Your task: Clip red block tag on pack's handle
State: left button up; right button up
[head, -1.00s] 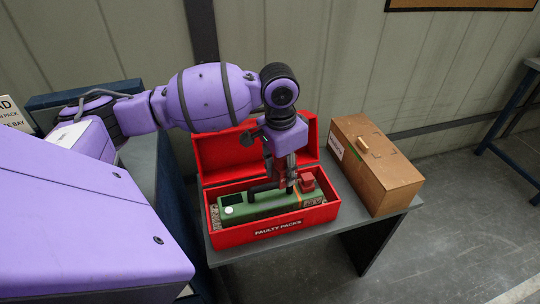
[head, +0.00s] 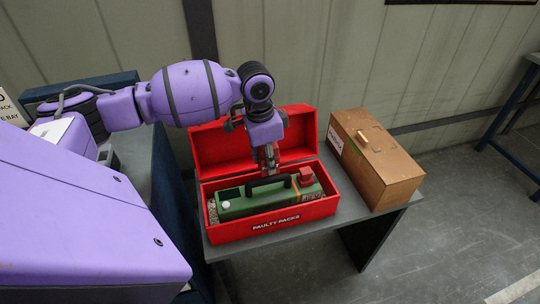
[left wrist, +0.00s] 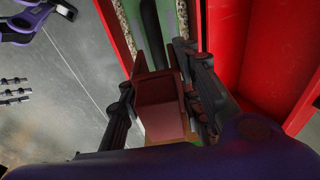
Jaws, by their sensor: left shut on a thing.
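The green pack (head: 252,205) lies in the open red box, with a black handle (head: 265,182) along its top and a red block (head: 306,176) fixed at its right end. My left gripper (head: 268,160) is above the pack, near the back of the handle, pointing down. It is shut on the red block tag (left wrist: 160,105), which sits between both fingers in the left wrist view. The tag's prongs point toward the black handle (left wrist: 152,38). The tag looks apart from the handle in the head view. My right gripper is not in view.
The red box (head: 222,231) labelled "FAULTY PACKS" stands on a grey table (head: 330,225) with its lid (head: 215,150) raised behind my gripper. A brown case (head: 390,175) with a handle stands close on the right. A wall is behind.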

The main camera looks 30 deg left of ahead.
aim_at(268, 178)
pick_arm(q)
jog(key=shift+f+b, duration=0.5)
jog(key=shift+f, duration=0.5)
jog(key=shift+f+b, duration=0.3)
jog(key=shift+f, duration=0.15)
jog(key=shift+f+b, duration=0.7)
jog(key=shift+f, duration=1.9)
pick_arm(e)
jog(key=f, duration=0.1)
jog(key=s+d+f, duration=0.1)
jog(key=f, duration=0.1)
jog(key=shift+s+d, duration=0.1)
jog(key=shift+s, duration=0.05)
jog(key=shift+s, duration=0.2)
pick_arm(q)
jog(key=shift+f, duration=0.25)
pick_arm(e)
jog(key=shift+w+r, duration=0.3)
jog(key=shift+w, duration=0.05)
pick_arm(q)
jog(key=shift+f, duration=0.25)
